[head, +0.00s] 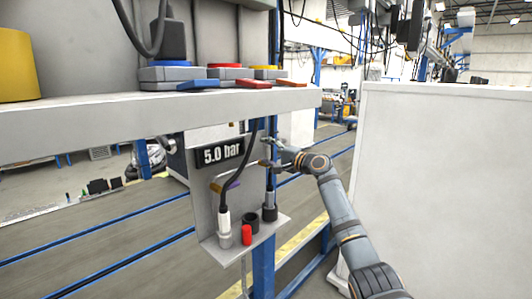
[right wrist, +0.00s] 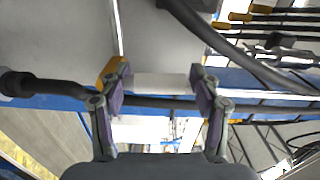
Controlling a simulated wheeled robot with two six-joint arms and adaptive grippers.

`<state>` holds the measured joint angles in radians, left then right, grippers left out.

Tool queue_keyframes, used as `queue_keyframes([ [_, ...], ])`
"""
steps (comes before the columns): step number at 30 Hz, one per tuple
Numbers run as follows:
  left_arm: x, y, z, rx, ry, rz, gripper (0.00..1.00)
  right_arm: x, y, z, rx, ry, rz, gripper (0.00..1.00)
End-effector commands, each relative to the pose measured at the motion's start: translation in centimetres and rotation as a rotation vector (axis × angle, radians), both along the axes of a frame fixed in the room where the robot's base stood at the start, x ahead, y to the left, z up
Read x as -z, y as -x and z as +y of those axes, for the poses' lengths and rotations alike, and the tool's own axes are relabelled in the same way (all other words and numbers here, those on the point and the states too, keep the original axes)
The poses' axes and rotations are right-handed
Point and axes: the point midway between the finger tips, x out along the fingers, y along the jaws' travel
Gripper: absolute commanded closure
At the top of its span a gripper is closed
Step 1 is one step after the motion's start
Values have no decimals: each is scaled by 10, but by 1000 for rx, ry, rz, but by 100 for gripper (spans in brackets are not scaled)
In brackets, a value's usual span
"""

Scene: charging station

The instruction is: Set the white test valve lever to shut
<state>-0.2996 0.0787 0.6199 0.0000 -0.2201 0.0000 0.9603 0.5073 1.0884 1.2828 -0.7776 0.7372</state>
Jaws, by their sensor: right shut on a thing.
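The white test valve lever (right wrist: 162,83) shows as a short white bar between the purple pads of my right gripper (right wrist: 160,90) in the right wrist view. The gripper is shut on it, with a pad at each end of the visible part. In the head view my right gripper (head: 267,152) reaches from the right to the valve panel (head: 204,208), beside the blue post. The lever cannot be made out there behind the fingers and a dark cable. A black sign (head: 220,154) on the panel reads 5.0 bar. My left gripper is not in view.
A grey shelf (head: 130,112) with coloured blocks overhangs the panel. Below, a small ledge (head: 243,246) holds a white-and-grey connector (head: 224,226), a red cap (head: 246,235) and dark sockets. A large white box (head: 450,190) stands to the right of my arm.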

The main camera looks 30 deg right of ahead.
Motion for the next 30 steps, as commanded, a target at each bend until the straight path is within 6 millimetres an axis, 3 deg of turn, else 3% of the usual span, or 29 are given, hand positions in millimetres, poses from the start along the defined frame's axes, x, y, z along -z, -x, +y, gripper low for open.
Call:
queue_keyframes([
  [20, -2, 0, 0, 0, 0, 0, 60, 0, -1, -3, 0, -59, 20, 93],
  [21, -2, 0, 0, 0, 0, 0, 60, 0, -1, -3, 0, -59, 20, 34],
  [26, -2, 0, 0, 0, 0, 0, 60, 0, -1, -3, 0, -57, 21, 13],
  [30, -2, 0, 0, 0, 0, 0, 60, 0, -1, -3, 0, -55, 20, 13],
])
